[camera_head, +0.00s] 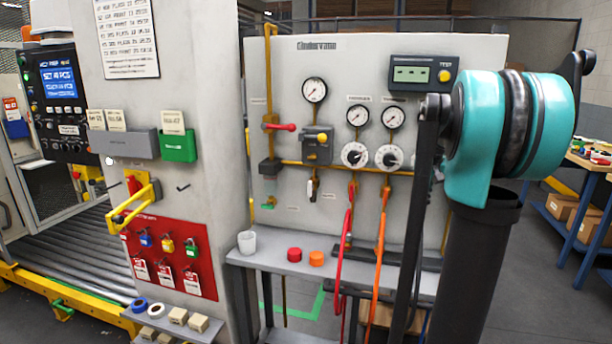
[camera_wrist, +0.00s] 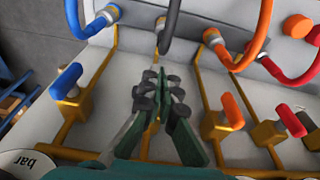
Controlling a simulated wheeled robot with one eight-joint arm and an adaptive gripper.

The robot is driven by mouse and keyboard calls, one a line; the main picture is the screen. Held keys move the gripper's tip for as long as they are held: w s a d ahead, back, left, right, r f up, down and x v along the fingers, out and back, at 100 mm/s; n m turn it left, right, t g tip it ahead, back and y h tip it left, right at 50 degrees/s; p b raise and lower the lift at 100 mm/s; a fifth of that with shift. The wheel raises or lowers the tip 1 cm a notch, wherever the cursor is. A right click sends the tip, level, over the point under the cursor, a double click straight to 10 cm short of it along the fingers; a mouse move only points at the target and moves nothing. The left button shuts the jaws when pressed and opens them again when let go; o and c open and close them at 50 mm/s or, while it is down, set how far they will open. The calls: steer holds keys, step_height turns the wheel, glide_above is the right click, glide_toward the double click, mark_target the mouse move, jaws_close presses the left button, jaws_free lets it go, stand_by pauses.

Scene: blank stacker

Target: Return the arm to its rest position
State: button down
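My arm (camera_head: 545,120) with its teal joint stands folded at the right of the head view, in front of the right end of the gauge panel. My gripper (camera_wrist: 162,78) shows only in the wrist view; I cannot make it out in the head view. Its green fingers with dark pads come together toward their tips, and it looks shut with nothing seen between them. Beyond the tips is a black hose (camera_wrist: 172,22) on a yellow pipe; I cannot tell how far away it is.
The grey gauge panel (camera_head: 450,43) carries gauges, valves and hoses. The wrist view shows a blue lever (camera_wrist: 66,80), an orange lever (camera_wrist: 232,110) and a red lever (camera_wrist: 291,121). A shelf (camera_head: 270,258) holds a white cup (camera_head: 247,243) and caps. A blue-framed bench (camera_head: 563,218) stands right.

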steer(key=s+a+f+n, duration=0.1)
steer(key=s+a+f, duration=0.5)
steer(key=s, duration=0.3)
steer(key=s+a+f+n+t, duration=0.1)
steer(key=s+a+f, duration=0.5)
steer(key=s+f, duration=0.2)
steer(key=s+a+f+n+t, duration=0.1)
steer(key=s+a+f, duration=0.5)
steer(key=s+f, duration=0.2)
steer(key=shift+s+y, duration=0.3)
steer(key=shift+s, duration=0.8)
steer(key=shift+d, duration=0.1)
